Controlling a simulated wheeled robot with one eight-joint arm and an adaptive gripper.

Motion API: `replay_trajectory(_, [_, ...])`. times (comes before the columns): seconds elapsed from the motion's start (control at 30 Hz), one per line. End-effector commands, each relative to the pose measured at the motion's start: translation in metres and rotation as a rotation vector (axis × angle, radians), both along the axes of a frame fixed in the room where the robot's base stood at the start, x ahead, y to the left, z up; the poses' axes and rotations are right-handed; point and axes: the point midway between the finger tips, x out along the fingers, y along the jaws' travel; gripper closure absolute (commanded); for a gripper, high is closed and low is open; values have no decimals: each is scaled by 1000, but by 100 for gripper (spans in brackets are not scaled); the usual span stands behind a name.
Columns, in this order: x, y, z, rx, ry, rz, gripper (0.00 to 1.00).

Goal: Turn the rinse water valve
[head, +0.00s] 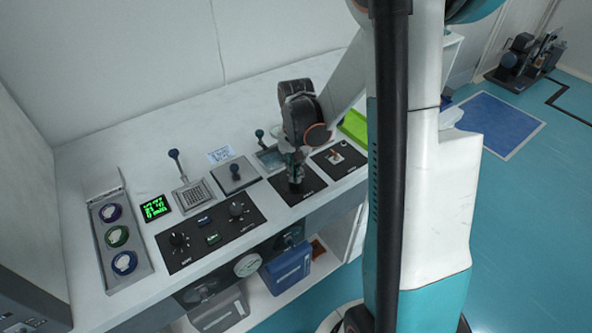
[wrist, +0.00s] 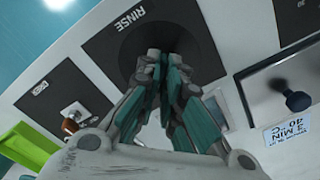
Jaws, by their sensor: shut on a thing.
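The black rinse panel (head: 312,186) lies on the white bench top, and its "RINSE" label reads clearly in the wrist view (wrist: 112,44). My gripper (head: 294,180) points down onto the middle of this panel. In the wrist view its fingers (wrist: 165,62) are closed together over the panel's dark round centre. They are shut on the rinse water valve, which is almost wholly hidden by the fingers. How far the valve is turned cannot be seen.
Close by is a panel with an orange-tipped lever (head: 336,155), and a green tray (head: 354,126) behind it. A plate with a dark blue knob (head: 235,172) stands to the left. A two-dial panel (head: 208,235) and a three-jar rack (head: 119,240) lie further left.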

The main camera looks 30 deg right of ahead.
Motion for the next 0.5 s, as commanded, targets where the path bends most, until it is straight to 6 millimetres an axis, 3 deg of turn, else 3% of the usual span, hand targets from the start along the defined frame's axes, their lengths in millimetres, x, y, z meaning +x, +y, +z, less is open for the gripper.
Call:
replay_trajectory(0.4, [0,0,0,-1,-1,-7,100])
replay_trajectory(0.5, [0,0,0,-1,-1,-7,73])
